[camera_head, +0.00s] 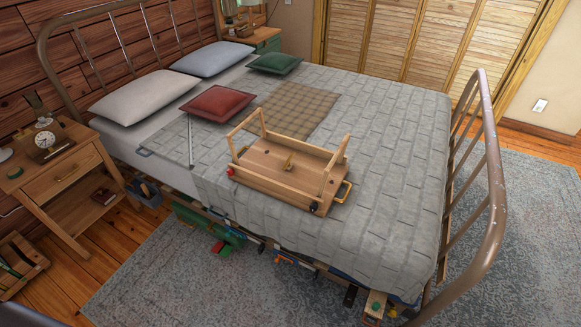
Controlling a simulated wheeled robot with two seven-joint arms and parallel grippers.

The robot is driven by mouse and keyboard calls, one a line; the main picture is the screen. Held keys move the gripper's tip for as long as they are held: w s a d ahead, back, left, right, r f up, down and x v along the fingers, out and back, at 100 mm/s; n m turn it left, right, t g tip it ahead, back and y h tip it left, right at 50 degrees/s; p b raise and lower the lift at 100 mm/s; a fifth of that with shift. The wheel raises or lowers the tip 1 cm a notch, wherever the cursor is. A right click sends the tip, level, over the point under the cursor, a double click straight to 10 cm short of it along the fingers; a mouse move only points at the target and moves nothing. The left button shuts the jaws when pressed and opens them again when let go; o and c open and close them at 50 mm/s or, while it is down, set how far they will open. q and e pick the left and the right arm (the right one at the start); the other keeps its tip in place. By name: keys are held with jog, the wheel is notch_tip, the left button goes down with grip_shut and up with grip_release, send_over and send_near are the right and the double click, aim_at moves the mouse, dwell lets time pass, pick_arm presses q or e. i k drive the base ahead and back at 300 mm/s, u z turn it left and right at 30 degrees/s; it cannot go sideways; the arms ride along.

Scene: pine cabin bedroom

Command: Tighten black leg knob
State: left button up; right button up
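A small wooden bed tray or table (270,168) lies upside down on the grey quilt, its legs pointing up. A black knob (314,206) sits at its near right corner, by the base of a leg. A red knob (230,171) sits at its left corner. I cannot tell from here how tight the black knob is. Neither of my grippers is in view.
The bed (390,150) has a metal footboard (494,175) at right and pillows at the head. A nightstand (62,175) with a clock stands at left. Several tools and boxes lie under the bed's near edge. The rug (165,275) in front is clear.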

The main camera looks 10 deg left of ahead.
aim_at(313, 206)
jog(key=k, duration=0.5)
jog(key=z, duration=1.3)
jog(key=i, duration=0.9)
jog(key=u, duration=0.75)
